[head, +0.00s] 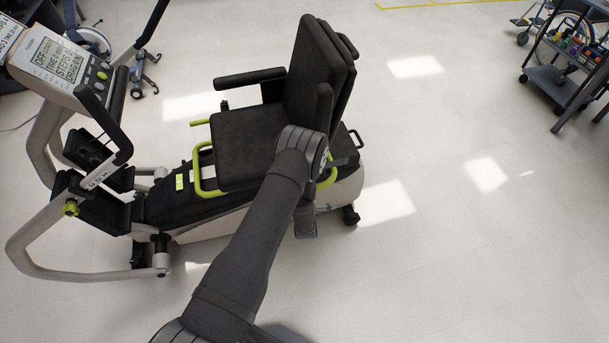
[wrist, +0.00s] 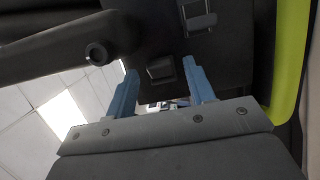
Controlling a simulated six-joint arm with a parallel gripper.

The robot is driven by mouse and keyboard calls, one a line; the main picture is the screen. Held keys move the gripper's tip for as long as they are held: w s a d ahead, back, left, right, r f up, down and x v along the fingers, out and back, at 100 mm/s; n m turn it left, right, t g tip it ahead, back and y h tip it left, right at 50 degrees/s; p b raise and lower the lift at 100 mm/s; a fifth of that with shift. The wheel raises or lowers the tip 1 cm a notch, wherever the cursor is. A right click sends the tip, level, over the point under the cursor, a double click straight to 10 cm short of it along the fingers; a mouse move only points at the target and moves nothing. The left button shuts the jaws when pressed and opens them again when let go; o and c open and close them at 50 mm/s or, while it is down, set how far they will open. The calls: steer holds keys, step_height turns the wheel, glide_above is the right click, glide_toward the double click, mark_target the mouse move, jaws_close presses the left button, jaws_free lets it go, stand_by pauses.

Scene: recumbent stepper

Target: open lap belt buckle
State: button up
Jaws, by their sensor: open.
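In the wrist view my gripper (wrist: 160,67) has its two blue fingers spread apart, with nothing clamped between them. A small dark block with a pale edge, which looks like a buckle part (wrist: 160,72), shows between the fingertips against the black seat. I cannot tell whether the fingers touch it. A grey metal fitting on a strap (wrist: 198,18) lies above and right of the fingertips. I cannot tell for sure which piece is the lap belt buckle, or whether it is latched. In the head view the black seat (head: 245,140) shows, but my arm hides the gripper and belt.
A dark armrest (wrist: 60,45) with a round end knob lies close left of the fingers. A lime-green rail (wrist: 291,60) runs along the right. The stepper's console (head: 65,65) and handles stand at left. Floor right of the seat is clear; a cart (head: 565,85) is far off.

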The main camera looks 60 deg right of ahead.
steer(key=shift+w+d, duration=0.15)
steer(key=shift+d, duration=0.15)
steer(key=c, duration=1)
steer(key=shift+s+d+n+t+y, duration=0.2)
steer(key=shift+n+t+y, duration=0.3)
steer(key=shift+t, duration=0.15)
steer(key=shift+s+d+n+t+y, duration=0.2)
steer(key=shift+n+t+y, duration=0.25)
steer(key=shift+t, duration=0.2)
steer(key=o, duration=1)
steer(key=shift+a, duration=0.1)
